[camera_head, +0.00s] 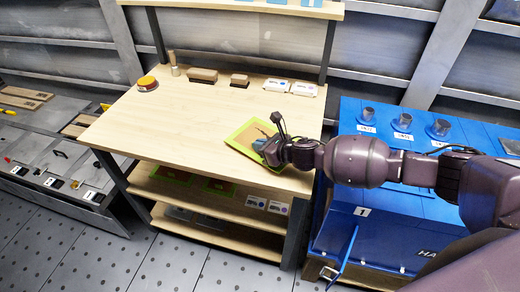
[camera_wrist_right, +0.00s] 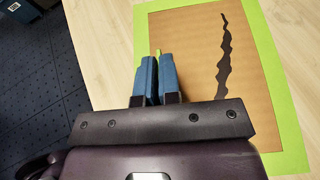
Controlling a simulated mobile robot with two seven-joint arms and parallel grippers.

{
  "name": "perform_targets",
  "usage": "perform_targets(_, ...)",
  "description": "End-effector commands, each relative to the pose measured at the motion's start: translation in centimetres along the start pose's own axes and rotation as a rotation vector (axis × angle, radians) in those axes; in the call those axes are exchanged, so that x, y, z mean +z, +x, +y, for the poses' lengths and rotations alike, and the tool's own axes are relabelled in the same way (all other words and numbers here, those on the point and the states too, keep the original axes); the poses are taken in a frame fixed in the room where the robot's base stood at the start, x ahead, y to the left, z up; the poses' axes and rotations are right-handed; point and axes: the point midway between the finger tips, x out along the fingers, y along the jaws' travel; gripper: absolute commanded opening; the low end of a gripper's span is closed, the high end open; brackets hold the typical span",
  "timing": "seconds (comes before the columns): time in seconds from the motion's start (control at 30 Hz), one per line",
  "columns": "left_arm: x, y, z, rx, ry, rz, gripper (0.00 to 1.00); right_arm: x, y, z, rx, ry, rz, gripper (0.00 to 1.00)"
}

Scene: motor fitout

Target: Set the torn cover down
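The torn cover (camera_head: 246,133) is a brown panel with a bright green border and a jagged black tear. It lies at or just above the front right of the wooden workbench top; I cannot tell whether it fully touches. In the right wrist view the torn cover (camera_wrist_right: 193,60) fills the right side, its tear running lengthwise. My right gripper (camera_head: 262,146) is at its edge. In the wrist view the blue-padded fingers of the right gripper (camera_wrist_right: 158,75) are close together with a green sliver of the border between them. My left gripper is not in view.
The workbench (camera_head: 170,115) has free room at its middle and left. Green-framed panels (camera_head: 172,175) lie on the shelf below. A blue cabinet (camera_head: 375,215) stands at right.

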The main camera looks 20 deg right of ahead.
Motion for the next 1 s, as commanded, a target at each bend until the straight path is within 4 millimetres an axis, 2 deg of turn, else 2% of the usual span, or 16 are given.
perform_targets(0.03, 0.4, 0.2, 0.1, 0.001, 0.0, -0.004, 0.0, -1.0, 0.4, 0.1, 0.0, 0.004, 0.003, 0.0)
perform_targets(0.07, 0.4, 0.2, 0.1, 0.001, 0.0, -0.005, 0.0, -1.2, 0.4, 0.1, 0.0, 0.004, 0.003, 0.0)
perform_targets(0.5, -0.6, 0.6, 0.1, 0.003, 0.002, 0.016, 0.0, -1.5, 0.6, 0.0, 0.0, 0.001, 0.001, 0.0)
perform_targets(0.53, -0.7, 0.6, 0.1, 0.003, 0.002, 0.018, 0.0, -1.4, 0.6, 0.0, 0.0, 0.001, 0.0, 0.09)
perform_targets(0.67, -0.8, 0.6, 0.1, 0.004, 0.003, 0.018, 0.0, -1.4, 0.6, 0.0, 0.0, 0.001, 0.0, 0.28)
perform_targets(1.0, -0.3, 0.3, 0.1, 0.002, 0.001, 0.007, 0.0, -1.0, 0.4, 0.0, 0.0, 0.0, -0.001, 0.29)
